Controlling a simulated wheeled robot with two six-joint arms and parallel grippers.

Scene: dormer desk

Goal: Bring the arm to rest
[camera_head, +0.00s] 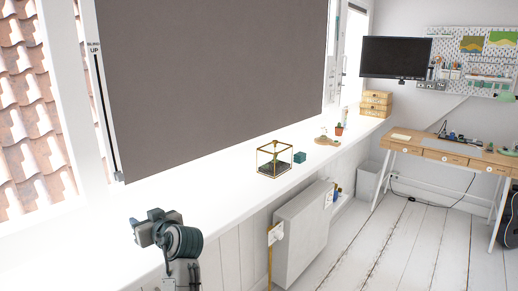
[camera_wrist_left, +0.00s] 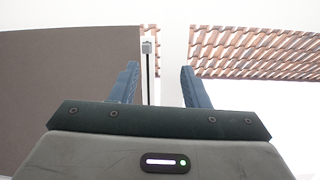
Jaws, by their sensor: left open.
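My left gripper (camera_head: 148,228) is at the lower left of the head view, above the near end of the white sill. In the left wrist view its two blue-grey fingers (camera_wrist_left: 160,88) stand wide apart with nothing between them. Beyond the gap the wrist view shows a dark vertical rail with a small grey block (camera_wrist_left: 148,47), beside the dark blind (camera_wrist_left: 60,85). My right gripper is in neither view.
The large blind (camera_head: 210,75) covers the window behind the sill (camera_head: 215,205). A brass-edged glass box (camera_head: 274,159) and a teal box (camera_head: 299,157) stand on the sill. A radiator (camera_head: 302,235) is below; a wooden desk (camera_head: 450,150) stands right, with open floor before it.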

